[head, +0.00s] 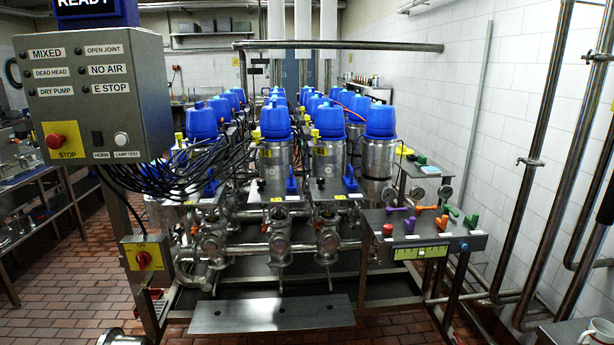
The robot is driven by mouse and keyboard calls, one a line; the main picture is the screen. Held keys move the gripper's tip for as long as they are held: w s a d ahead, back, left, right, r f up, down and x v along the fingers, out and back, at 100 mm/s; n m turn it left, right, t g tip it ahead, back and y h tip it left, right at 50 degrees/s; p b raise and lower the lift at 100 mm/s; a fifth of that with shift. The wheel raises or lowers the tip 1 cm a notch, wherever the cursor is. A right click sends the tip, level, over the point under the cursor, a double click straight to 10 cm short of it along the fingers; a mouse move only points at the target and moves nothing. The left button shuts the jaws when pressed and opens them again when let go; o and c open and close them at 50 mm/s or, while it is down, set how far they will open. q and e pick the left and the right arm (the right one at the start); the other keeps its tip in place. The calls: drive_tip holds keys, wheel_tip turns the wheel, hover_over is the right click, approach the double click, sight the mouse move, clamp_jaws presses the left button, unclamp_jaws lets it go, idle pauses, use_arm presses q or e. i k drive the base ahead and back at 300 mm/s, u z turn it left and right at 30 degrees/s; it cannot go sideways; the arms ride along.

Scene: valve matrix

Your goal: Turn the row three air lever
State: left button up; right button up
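Steel valves with blue domed heads stand in rows, and the nearest ones include a left front valve (275,125) and a right front valve (327,122). Upright blue levers stand by the front valves, one in the middle (291,181) and one to its right (350,178). No readable marking tells which lever is the row three air lever. Neither of my grippers is in view.
A grey alarm box (95,95) with a red stop button hangs at the upper left, black cables below it. A red rotary switch (144,260) sits lower. A steel plate (272,314) lies in front. Pipes (545,150) run along the right wall.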

sight(420, 209)
drive_tip(key=z, duration=0.2)
drive_tip(key=i, duration=1.15)
drive_tip(key=u, duration=0.35)
